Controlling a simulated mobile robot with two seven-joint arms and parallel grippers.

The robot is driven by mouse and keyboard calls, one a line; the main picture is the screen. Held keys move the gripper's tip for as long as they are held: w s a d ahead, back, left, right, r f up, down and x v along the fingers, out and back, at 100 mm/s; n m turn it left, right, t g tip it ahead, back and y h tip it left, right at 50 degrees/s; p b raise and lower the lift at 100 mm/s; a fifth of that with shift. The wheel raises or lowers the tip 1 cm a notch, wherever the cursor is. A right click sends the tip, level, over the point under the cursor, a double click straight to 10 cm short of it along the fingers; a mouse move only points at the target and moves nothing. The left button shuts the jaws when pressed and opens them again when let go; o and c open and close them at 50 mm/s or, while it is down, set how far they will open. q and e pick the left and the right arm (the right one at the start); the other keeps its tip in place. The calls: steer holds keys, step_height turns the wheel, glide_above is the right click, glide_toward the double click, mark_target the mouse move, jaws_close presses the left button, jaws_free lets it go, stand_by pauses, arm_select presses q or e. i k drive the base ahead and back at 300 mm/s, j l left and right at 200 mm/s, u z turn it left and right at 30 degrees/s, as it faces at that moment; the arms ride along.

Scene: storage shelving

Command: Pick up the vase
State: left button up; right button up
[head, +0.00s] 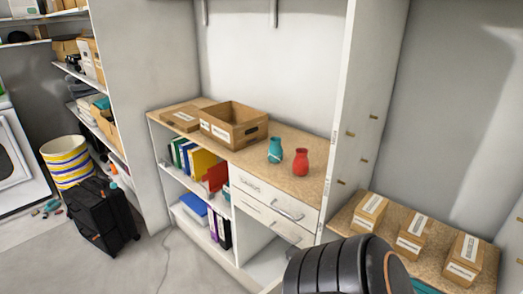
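Two small vases stand upright on the wooden top of the low shelf unit, in the middle of the head view. One is a teal vase (275,150). The other is a red vase (301,162), a little to its right and nearer the front edge. They stand apart from each other. Neither of my grippers shows in the head view, so I cannot tell where they are relative to the vases.
An open cardboard box (234,139) stands left of the vases, beside a flat box (180,118). A white upright panel (345,100) rises to their right. Several small cartons (414,238) sit on the right shelf. A black suitcase (102,216) stands on the left floor.

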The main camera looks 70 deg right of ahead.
mark_target(276, 150)
steer(key=z, duration=2.15)
